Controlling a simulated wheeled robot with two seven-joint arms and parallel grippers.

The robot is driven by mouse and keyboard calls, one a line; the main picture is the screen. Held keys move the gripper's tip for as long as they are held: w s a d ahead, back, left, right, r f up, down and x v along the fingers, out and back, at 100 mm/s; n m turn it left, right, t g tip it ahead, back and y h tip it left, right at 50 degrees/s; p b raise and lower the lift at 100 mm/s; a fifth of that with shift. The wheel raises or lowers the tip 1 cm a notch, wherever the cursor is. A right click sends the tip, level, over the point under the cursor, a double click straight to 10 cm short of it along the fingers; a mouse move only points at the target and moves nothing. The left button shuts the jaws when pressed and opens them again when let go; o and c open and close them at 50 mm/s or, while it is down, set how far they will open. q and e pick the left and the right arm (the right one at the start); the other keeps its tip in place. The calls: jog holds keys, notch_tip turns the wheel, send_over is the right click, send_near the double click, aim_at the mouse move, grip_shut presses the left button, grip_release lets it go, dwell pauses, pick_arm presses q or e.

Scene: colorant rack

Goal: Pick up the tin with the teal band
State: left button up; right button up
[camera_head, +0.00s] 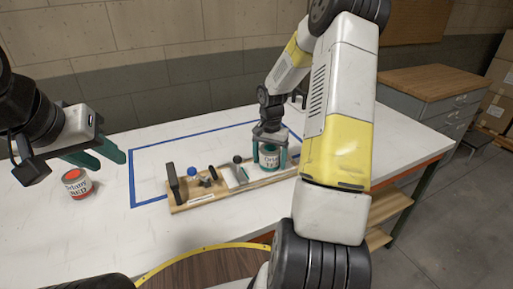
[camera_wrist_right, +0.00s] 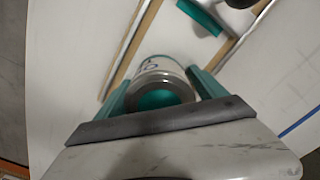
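The tin with the teal band (camera_head: 269,160) stands upright at the right part of the wooden rack (camera_head: 214,193). My right gripper (camera_head: 269,158) points down over it, with one teal finger on each side. In the right wrist view, the tin (camera_wrist_right: 160,88) with its grey rim and teal top sits between the fingers of my right gripper (camera_wrist_right: 158,80). The fingers lie very close to its sides; whether they press on it I cannot tell. My left gripper (camera_head: 102,157) is open and empty, above and beside a red-banded tin (camera_head: 76,184) on the table.
The rack also holds a dark upright piece (camera_head: 173,183), a blue-topped item (camera_head: 191,172) and a grey wedge-like piece (camera_head: 234,176). Blue tape (camera_head: 131,178) outlines an area on the white table. A drawer cabinet (camera_head: 430,95) stands at right.

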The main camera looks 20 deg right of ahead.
jog(key=c, duration=1.2)
jog(key=shift+c, duration=0.2)
jog(key=shift+r, duration=0.15)
